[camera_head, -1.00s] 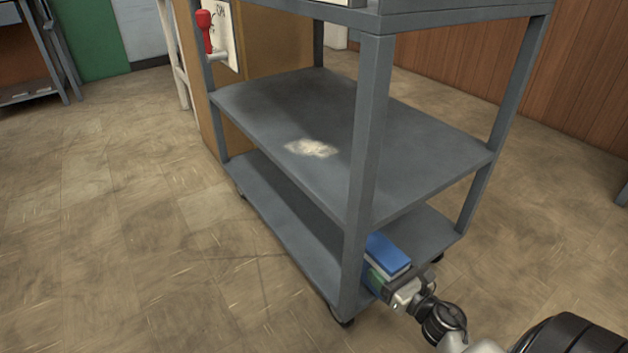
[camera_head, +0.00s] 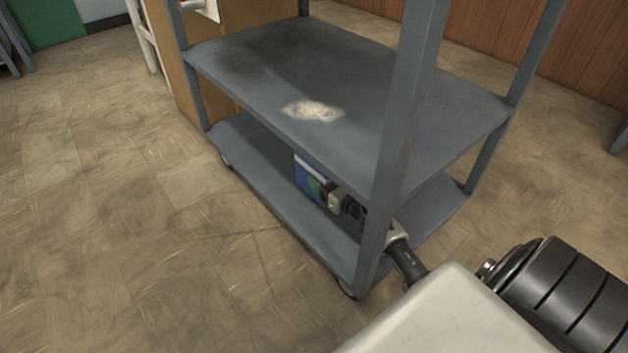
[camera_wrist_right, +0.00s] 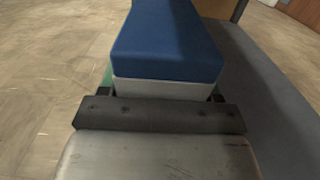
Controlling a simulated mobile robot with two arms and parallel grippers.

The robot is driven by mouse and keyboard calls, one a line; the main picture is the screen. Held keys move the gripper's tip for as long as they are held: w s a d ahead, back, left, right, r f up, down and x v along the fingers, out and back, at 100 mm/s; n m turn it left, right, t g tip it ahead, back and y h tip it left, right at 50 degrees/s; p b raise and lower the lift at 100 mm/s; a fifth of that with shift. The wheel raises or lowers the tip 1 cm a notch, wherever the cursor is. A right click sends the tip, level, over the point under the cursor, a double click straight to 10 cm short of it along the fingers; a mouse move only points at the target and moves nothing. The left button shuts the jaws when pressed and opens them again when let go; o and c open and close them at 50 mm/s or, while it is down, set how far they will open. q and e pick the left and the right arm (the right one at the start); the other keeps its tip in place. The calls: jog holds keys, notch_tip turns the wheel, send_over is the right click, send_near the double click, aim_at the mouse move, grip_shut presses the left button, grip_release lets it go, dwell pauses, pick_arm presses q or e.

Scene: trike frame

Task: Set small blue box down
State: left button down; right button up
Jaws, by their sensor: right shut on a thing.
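The small blue box (camera_head: 309,175) is between the cart's middle and bottom shelves, in front of the right gripper. In the right wrist view the box (camera_wrist_right: 168,42) has a blue top and a pale lower side. My right gripper (camera_head: 328,194) is shut on the box; its fingertips are mostly hidden, and in the wrist view the gripper's dark bar (camera_wrist_right: 158,114) lies across the near end of the box. I cannot tell whether the box touches the bottom shelf (camera_head: 262,187). My left gripper is not in view.
The cart's middle shelf (camera_head: 400,95) is close above the box and bears only a pale worn patch. A cart post (camera_head: 400,130) stands in front of my right arm. The bottom shelf is bare around the box. Open tiled floor lies to the left.

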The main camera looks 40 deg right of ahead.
jog(key=w, duration=0.4)
jog(key=shift+w+a+f+b, duration=0.15)
jog(key=shift+w+b, duration=0.1)
jog(key=shift+b, duration=0.15)
notch_tip(320, 180, down, 3)
jog(key=b, duration=0.3)
jog(key=shift+f, duration=0.1)
jog(key=shift+f, duration=0.25)
jog(key=o, duration=1)
jog(key=shift+r, duration=0.1)
jog(key=shift+s+r, duration=0.15)
jog(key=shift+s, duration=0.05)
jog(key=s, duration=0.7)
jog(key=s+d, duration=0.1)
jog(key=s, duration=0.3)
jog(key=shift+s, duration=0.35)
